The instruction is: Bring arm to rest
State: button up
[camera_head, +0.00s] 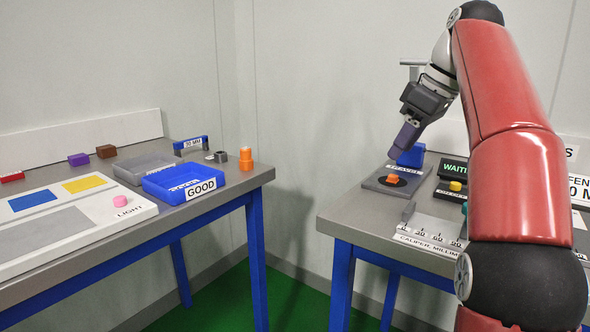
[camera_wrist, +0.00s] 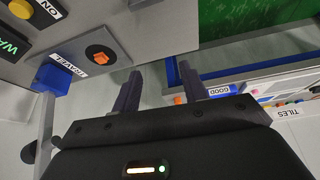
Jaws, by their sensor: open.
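My red and black arm reaches over the right table in the head view. My gripper (camera_head: 404,143) hangs tilted above the left end of that table, near a grey plate (camera_head: 378,184) with an orange knob (camera_head: 393,178) and a blue block (camera_head: 411,155). In the wrist view the two fingers of my gripper (camera_wrist: 168,85) are apart, with nothing between them but more distant background. The orange knob (camera_wrist: 100,58) also shows there, left of the fingers and apart from them.
A WAITING display (camera_head: 454,167), a yellow button (camera_head: 455,186) and a caliper scale (camera_head: 428,236) are on the right table. The left table holds a blue GOOD tray (camera_head: 166,190), a grey tray (camera_head: 140,163), an orange cylinder (camera_head: 246,158) and a light panel (camera_head: 75,240). A floor gap separates the tables.

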jog(key=s+a+f+m+h, duration=0.1)
jog(key=s+f+m, duration=0.2)
jog(key=s+f, duration=0.5)
jog(key=s+a+f+m+t+h, duration=0.1)
jog(key=s+a+f+m, duration=0.1)
jog(key=s+f, duration=0.7)
jog(key=s+a+f+m+t+h, duration=0.1)
jog(key=s+f+m, duration=0.4)
jog(key=s+f, duration=0.3)
notch_tip(320, 180, down, 4)
jog(key=shift+s+a+r+h, duration=0.1)
jog(key=shift+s+a+h, duration=0.15)
jog(key=shift+a+h, duration=0.1)
